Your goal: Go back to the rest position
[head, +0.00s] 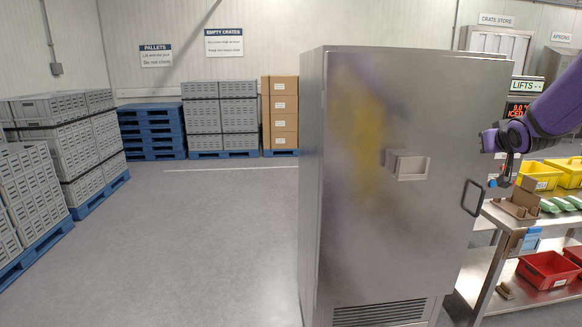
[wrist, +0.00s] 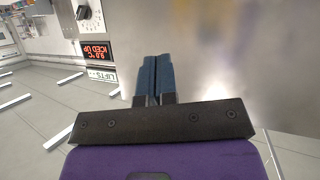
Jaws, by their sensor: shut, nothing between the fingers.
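My gripper (head: 498,183) is at the right in the head view, on my purple arm. It hangs beside the right edge of the steel cabinet (head: 345,180), near the cabinet's dark door handle (head: 472,198). In the wrist view the two blue fingers of my gripper (wrist: 153,78) lie side by side, shut and empty. The cabinet's steel surface (wrist: 225,60) fills the right of that view. I cannot tell the exact gap between my gripper and the cabinet.
A steel bench (head: 497,222) at the right carries a cardboard holder (head: 517,203), green packs (head: 565,203) and yellow bins (head: 540,172). A red bin (head: 547,268) sits on its lower shelf. Grey crates (head: 70,150) stand at the left. The floor (head: 200,240) left of the cabinet is clear.

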